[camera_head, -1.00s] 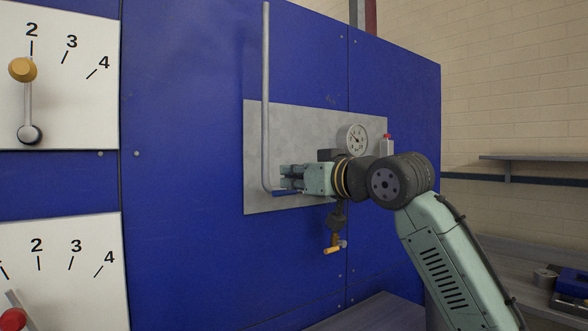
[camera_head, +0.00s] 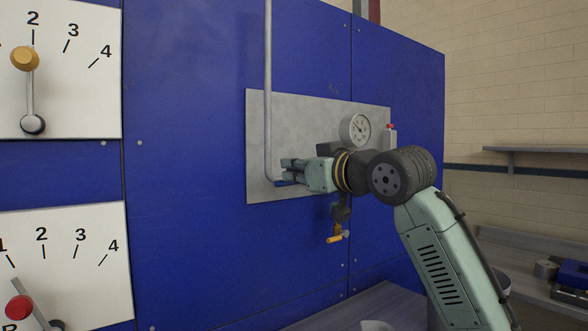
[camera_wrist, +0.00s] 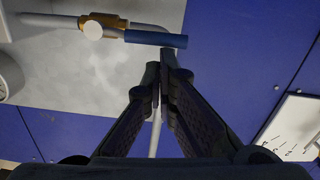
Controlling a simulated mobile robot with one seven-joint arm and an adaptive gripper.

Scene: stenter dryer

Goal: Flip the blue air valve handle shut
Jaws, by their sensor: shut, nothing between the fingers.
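The blue valve handle (camera_wrist: 155,39) shows in the wrist view as a blue bar lying along the pipe, fixed to a brass valve body (camera_wrist: 103,27) with a pale round knob. In the head view only a bit of the blue handle (camera_head: 287,183) shows, just below my fingers. My gripper (camera_head: 286,167) is in front of the grey plate, its fingers pointing left. In the wrist view the closed fingertips (camera_wrist: 162,68) are just short of the handle's free end, with nothing between them. I cannot tell whether they touch it. My gripper hides the valve body in the head view.
A grey pipe (camera_head: 267,90) runs up the grey plate (camera_head: 320,112). A gauge (camera_head: 355,129) sits above my wrist, and a yellow-handled valve (camera_head: 337,237) hangs below. Dial panels with levers stand at left. A bench (camera_head: 375,308) lies below.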

